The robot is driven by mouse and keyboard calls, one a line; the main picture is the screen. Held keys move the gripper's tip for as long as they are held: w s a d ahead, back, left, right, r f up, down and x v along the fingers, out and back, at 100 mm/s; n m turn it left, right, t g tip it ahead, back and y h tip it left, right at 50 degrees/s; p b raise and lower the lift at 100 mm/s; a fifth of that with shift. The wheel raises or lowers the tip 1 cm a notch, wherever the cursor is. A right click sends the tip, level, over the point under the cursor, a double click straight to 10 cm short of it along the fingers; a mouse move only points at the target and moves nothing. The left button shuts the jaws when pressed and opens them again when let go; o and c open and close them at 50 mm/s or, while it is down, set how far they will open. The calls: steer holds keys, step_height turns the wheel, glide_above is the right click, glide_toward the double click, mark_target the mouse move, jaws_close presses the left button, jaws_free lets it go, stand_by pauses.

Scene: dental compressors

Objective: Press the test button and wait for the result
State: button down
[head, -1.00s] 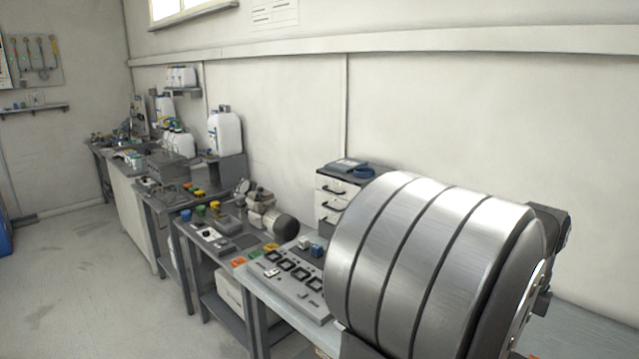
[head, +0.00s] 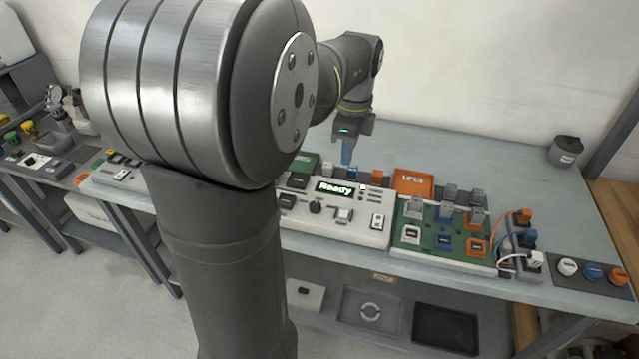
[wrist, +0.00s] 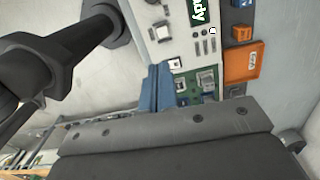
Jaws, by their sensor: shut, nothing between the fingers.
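A white tester panel (head: 350,226) lies on the bench, and its dark display (head: 335,188) reads "Ready". The panel carries a black knob (head: 316,207), a light square control (head: 344,215) and a small white-plated switch (head: 377,222). I cannot tell which one is the test button. My gripper (head: 348,164) has blue fingers, shut and empty, pointing down behind the panel's display in the head view. In the wrist view my gripper (wrist: 160,72) is in front of part of the green board, and the panel (wrist: 160,48) shows above it.
A green board (head: 425,245) with several modules and an orange tray (head: 413,183) adjoin the panel. Plugs with cables (head: 520,248) and round knobs (head: 592,272) stand at right. A dark tray (head: 445,328) sits below.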

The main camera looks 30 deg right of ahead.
mark_target(347, 216)
step_height(347, 216, down, 6)
steer(key=s+m+t+y, duration=0.1)
steer(key=m+t+y, duration=0.1)
steer(key=m+t, duration=0.6)
steer(key=m, duration=0.5)
steer(key=shift+d+f+m+y, duration=0.25)
steer(key=shift+d+m+y, duration=0.05)
steer(key=shift+d+y, duration=0.1)
steer(key=shift+s+f, duration=0.1)
steer(key=shift+f, duration=4.3)
steer(key=shift+f, duration=0.45)
